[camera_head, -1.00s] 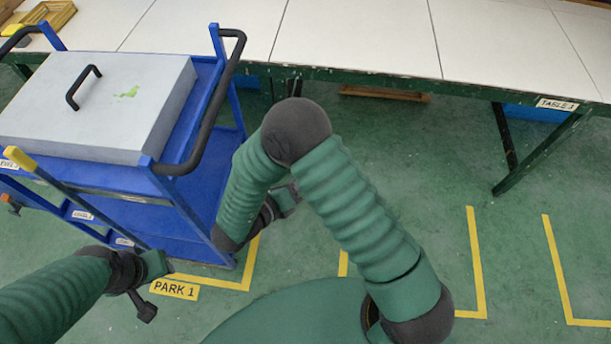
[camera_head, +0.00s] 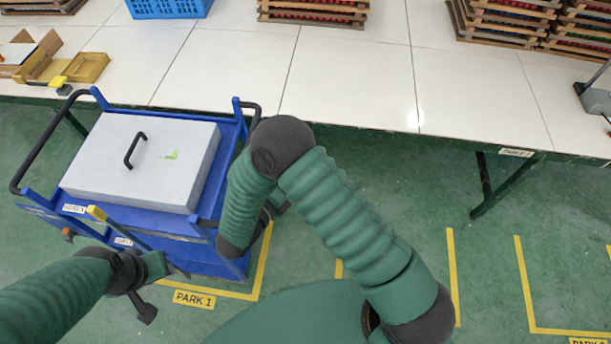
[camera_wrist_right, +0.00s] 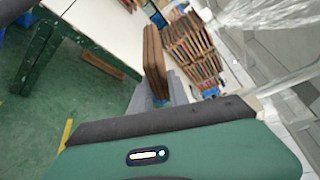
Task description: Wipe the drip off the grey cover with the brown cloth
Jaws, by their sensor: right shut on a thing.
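The grey cover (camera_head: 95,168) lies flat on a blue trolley at the left, with a black handle on top. A yellow-green drip (camera_head: 170,155) marks its top, right of the handle.
A long white table (camera_head: 355,85) stands behind, bearing a blue crate (camera_head: 168,8), stacked wooden trays (camera_head: 315,12) and a small wooden box (camera_head: 88,68). Green floor at right is clear.

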